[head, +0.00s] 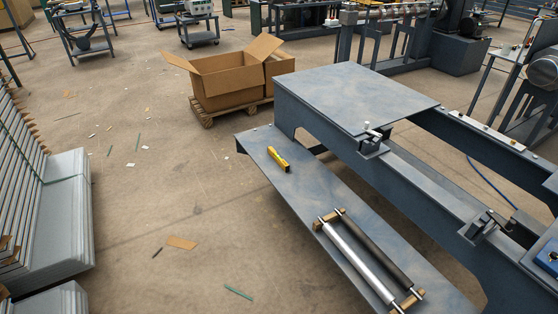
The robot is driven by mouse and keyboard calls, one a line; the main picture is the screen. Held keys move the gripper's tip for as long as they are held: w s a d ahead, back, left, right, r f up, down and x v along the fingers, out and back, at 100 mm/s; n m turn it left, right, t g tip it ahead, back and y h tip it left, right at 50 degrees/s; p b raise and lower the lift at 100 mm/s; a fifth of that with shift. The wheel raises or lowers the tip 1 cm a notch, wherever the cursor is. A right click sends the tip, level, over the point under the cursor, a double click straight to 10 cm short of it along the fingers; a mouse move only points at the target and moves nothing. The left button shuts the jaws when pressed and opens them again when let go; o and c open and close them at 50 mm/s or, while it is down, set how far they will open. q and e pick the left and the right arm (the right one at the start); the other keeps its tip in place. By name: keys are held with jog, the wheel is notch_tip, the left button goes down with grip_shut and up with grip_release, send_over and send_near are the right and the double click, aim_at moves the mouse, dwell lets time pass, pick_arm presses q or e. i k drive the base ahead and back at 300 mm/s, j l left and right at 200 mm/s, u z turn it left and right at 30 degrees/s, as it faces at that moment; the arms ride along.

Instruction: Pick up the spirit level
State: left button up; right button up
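The spirit level (279,159) is a short yellow bar with dark parts. It lies on the lower grey-blue metal shelf (310,190) of the machine frame, towards the shelf's far left end. Nothing touches it, and it is in plain sight. Neither of my grippers shows in the head view.
Two rollers (362,262) lie on wooden blocks on the same shelf, nearer. The machine's raised flat top (355,95) stands right of the level. An open cardboard box (232,75) sits on a pallet behind. Stacked panels (55,215) stand at left. The floor between is mostly clear.

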aim_at(282, 163)
jog(key=i+j+z, duration=0.3)
jog(key=j+z, duration=0.2)
jog(key=z, duration=0.15)
jog(key=i+j+z, duration=0.15)
jog(key=j+z, duration=0.15)
jog(key=i+j+z, duration=0.1)
jog(key=j+z, duration=0.2)
jog(key=j, duration=0.1)
